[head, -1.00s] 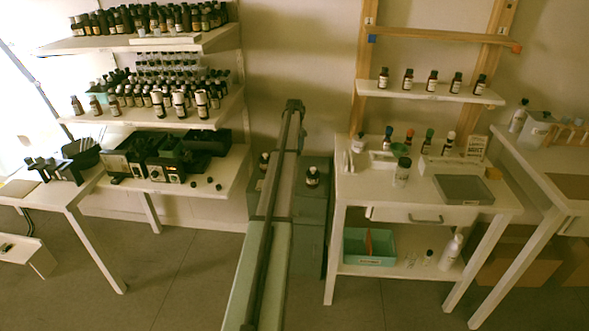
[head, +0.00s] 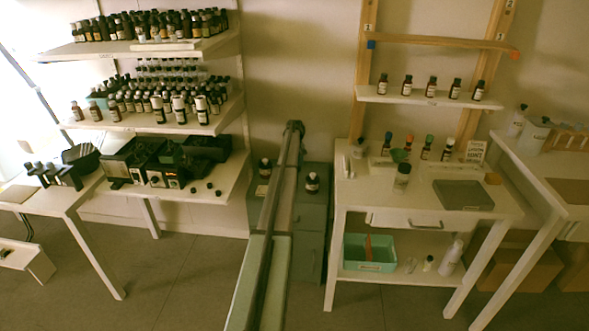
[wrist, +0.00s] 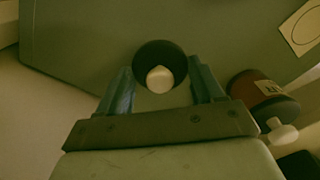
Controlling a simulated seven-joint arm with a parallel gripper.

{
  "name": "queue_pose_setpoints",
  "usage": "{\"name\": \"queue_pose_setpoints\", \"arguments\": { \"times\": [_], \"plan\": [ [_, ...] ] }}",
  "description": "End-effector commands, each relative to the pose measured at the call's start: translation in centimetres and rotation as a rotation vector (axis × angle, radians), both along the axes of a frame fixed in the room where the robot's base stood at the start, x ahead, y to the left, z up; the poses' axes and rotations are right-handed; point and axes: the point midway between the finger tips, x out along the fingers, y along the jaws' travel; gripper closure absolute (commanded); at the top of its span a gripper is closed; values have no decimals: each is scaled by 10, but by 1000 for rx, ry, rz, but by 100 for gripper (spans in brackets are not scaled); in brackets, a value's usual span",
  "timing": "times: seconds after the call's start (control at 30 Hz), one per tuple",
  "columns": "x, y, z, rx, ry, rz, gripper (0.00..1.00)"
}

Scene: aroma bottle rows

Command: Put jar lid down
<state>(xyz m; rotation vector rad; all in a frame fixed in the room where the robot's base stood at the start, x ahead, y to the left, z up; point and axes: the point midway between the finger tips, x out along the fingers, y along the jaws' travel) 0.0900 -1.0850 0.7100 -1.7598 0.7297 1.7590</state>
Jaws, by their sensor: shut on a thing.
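My gripper (wrist: 162,82) shows in the wrist view, with its two blue-grey fingers closed on a dark round thing (wrist: 145,55) that has a white knob (wrist: 159,79) at its middle. I see it end-on and cannot tell whether it is the jar lid. A grey-green surface lies beyond the fingers. In the head view my arm hides the gripper. A clear jar (head: 402,180) with a dark green top stands on the white table at right.
In the wrist view a reddish-brown labelled bottle (wrist: 262,97) lies close to the right finger. In the head view the grey cabinet (head: 312,225) holds dark bottles on both sides of my arm. A grey tray (head: 462,195) sits on the right table (head: 380,204). Crowded bottle shelves stand at left.

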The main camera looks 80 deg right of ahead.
Motion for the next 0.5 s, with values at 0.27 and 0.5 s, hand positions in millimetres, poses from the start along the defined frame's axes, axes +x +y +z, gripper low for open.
{"name": "queue_pose_setpoints", "arguments": {
  "times": [0.27, 0.5],
  "plan": [
    [0, 0, -19, -1, 0, 0, 62],
    [0, 0, -21, 0, 0, 0, 62]
  ]
}}
